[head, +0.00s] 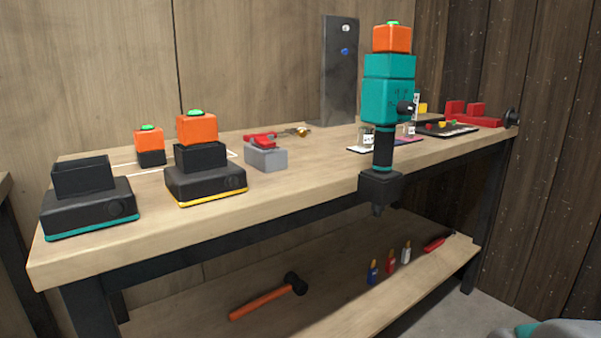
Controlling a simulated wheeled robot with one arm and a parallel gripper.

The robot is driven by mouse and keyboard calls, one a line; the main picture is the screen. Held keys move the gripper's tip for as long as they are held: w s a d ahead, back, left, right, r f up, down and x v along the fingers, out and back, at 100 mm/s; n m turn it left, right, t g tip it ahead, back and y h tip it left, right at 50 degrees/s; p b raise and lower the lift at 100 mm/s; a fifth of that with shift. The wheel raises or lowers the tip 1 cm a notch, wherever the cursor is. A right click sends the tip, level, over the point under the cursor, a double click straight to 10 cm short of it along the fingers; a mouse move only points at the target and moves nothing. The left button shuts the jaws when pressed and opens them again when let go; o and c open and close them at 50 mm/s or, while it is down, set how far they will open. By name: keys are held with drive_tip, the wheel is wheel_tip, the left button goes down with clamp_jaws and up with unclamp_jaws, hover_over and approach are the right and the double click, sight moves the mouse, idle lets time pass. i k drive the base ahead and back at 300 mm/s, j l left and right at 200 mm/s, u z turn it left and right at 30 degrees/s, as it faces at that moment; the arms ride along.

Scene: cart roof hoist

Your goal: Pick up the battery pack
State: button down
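Three orange battery packs with green tops are in the head view. One battery pack (196,129) sits in the black charger with a yellow stripe (207,187). A second, smaller-looking battery pack (149,141) with a black lower part stands on the bench behind, by white lines. The black charger with a teal stripe (88,208) has an empty-looking slot block. My gripper is not in view.
The wooden bench (290,195) also carries a grey block with a red clamp-like part (265,155), small jars and a red vise-like object (472,112). A dark panel (340,70) stands behind. A hammer (270,296) and small bottles lie or stand on the lower shelf.

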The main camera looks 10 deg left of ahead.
sight(197, 129)
drive_tip(key=u, duration=1.35)
